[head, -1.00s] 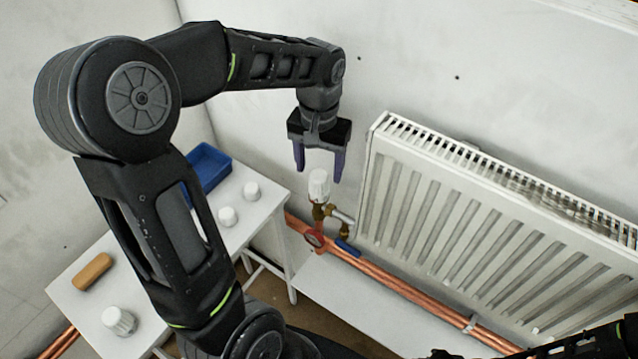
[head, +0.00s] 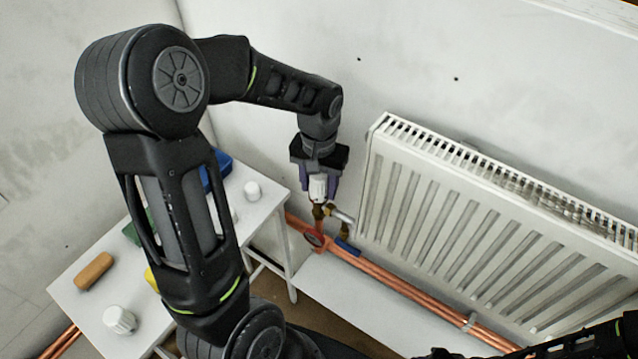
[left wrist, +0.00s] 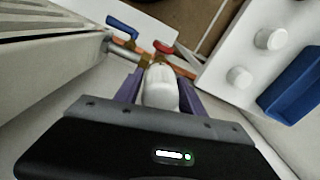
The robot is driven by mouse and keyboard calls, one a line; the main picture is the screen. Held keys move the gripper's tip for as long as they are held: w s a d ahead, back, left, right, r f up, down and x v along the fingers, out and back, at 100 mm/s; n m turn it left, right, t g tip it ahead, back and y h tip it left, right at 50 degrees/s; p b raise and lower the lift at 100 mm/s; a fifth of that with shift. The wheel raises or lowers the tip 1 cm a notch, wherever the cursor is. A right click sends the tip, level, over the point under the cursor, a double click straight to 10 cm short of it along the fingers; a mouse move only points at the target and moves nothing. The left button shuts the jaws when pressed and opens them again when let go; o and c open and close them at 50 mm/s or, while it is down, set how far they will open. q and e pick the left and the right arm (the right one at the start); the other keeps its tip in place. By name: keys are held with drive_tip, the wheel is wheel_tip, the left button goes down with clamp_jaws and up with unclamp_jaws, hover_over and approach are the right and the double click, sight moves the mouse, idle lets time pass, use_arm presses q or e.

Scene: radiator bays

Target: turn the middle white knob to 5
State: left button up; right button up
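A white ribbed knob (head: 317,187) sits on the brass radiator valve at the left end of the radiator; its number marks cannot be read. It also shows in the left wrist view (left wrist: 160,88). My left gripper (head: 318,188) points down with a purple finger on each side of the knob, close against it. In the left wrist view the fingers (left wrist: 160,92) flank the knob, and the black palm hides the lower part of the picture. Part of my right arm shows at the lower right edge; its gripper does not show.
The white radiator (head: 480,215) stands right of the valve. A white table at left holds loose white knobs (head: 119,320), a brown block (head: 94,271) and a blue tray (left wrist: 292,88).

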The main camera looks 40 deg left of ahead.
use_arm(q)
drive_tip(key=c, duration=0.9)
drive_tip(key=shift+n, duration=0.4)
drive_tip(key=shift+n+b, duration=0.75)
drive_tip(key=shift+n, duration=0.35)
drive_tip(key=shift+n+b, duration=0.4)
drive_tip(key=shift+n, duration=1.1)
drive_tip(key=o, duration=1.3)
drive_tip(key=shift+o, duration=0.2)
drive_tip(key=shift+r, duration=0.15)
